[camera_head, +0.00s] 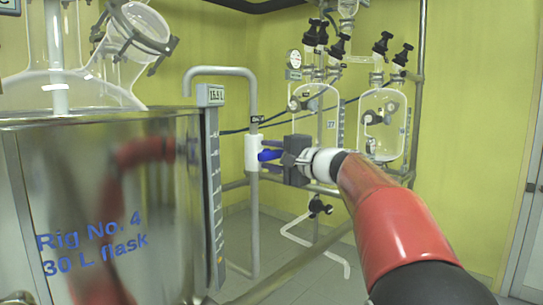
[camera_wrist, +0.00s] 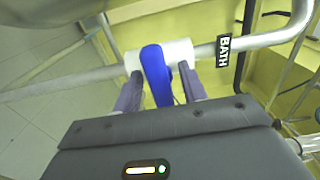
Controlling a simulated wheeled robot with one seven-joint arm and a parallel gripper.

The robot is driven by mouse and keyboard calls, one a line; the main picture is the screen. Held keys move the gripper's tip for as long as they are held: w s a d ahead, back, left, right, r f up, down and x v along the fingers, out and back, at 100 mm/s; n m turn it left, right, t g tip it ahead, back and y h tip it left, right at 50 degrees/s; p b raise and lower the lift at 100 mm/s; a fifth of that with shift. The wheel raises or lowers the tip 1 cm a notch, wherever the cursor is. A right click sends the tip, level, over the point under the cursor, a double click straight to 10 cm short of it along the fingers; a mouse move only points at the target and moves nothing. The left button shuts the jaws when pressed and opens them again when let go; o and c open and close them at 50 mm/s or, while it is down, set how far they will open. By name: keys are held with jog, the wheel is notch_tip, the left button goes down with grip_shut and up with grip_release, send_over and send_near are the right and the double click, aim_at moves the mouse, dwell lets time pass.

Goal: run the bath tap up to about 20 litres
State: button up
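The bath tap is a white valve body (camera_head: 251,152) on an upright grey pipe, with a blue lever (camera_head: 267,155) pointing right, across the pipe. The wrist view shows the blue lever (camera_wrist: 157,75) and white body (camera_wrist: 179,52) beside a "BATH" label (camera_wrist: 222,51). My gripper (camera_head: 282,158) is at the lever. In the wrist view its fingers (camera_wrist: 160,90) stand apart on either side of the lever, with a gap visible on the right; contact on the left is unclear.
A level scale (camera_head: 213,195) runs down the bath's right side. The curved spout pipe (camera_head: 220,71) hooks over the bath rim. Glass vessels (camera_head: 383,120) with black knobs stand behind my arm on a metal frame (camera_head: 420,90). A white drain pipe (camera_head: 318,254) is below.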

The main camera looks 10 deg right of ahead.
jog(key=c, duration=0.8)
jog(key=shift+f+b, duration=0.15)
jog(key=shift+b, duration=0.35)
jog(key=shift+f+n+b, duration=0.15)
jog(key=shift+n+b, duration=0.55)
jog(key=shift+b, duration=0.15)
jog(key=n+b, duration=0.2)
jog(key=b, duration=0.1)
jog(key=shift+f, duration=0.1)
jog(key=n+b, duration=0.3)
jog(key=n, duration=0.1)
jog(key=shift+b, duration=0.4)
jog(key=shift+r+n+b, duration=0.15)
jog(key=shift+n+b, duration=0.45)
jog(key=shift+n, duration=0.35)
jog(key=shift+r+n+b, duration=0.15)
jog(key=shift+n+b, duration=0.45)
jog(key=shift+n, duration=0.35)
